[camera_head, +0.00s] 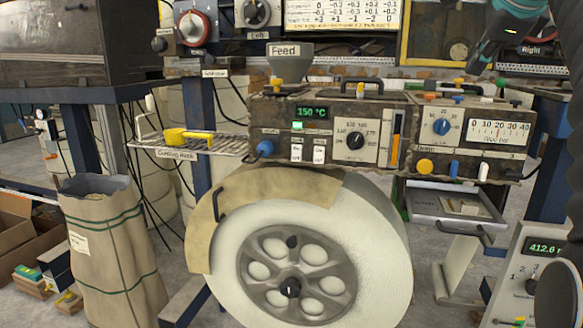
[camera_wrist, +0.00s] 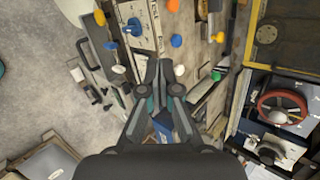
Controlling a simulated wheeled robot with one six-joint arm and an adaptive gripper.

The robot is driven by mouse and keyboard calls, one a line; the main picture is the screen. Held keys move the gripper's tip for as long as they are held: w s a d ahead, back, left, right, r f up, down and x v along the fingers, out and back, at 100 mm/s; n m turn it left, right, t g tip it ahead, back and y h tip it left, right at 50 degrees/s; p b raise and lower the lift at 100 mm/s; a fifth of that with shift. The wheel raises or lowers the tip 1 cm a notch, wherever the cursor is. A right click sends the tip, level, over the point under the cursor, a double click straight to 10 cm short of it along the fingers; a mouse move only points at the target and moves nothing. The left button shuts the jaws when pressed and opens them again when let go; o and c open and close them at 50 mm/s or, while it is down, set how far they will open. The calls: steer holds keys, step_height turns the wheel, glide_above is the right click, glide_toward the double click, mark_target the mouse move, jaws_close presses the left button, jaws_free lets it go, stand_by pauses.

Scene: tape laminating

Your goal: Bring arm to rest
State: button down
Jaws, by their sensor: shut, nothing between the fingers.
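My gripper (camera_wrist: 160,75) is shut and empty in the wrist view, its two dark fingers meeting at the middle of the picture. Machine fronts with coloured knobs lie beyond the fingertips. In the head view, part of my arm (camera_head: 508,35) shows at the top right corner, and the fingertips cannot be made out there. The large white roll (camera_head: 375,245) with a grey hub stands at the centre bottom, with a tan sheet (camera_head: 270,188) over its upper left side.
The control unit (camera_head: 330,112) reading 150 °C stands above the roll. A wire rack with a yellow tool (camera_head: 188,138) is to its left. A paper sack (camera_head: 112,250) stands at the lower left. A scale-like unit (camera_head: 525,265) is at the lower right. Grey floor shows in the wrist view (camera_wrist: 40,95).

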step_height(320, 180, down, 21)
steer(key=s+a+n+g, duration=0.2)
steer(key=a+n+g, duration=0.1)
steer(key=n, duration=1)
steer(key=s+a+f+n, duration=0.4)
steer(key=s+a+f, duration=0.2)
steer(key=s+f, duration=0.4)
steer(key=s+a+f+n+y, duration=0.1)
steer(key=s+a+f+n, duration=0.4)
steer(key=s+f, duration=0.5)
steer(key=shift+s+a+f+g, duration=0.4)
steer(key=shift+a+f, duration=0.5)
steer(key=shift+a, duration=0.15)
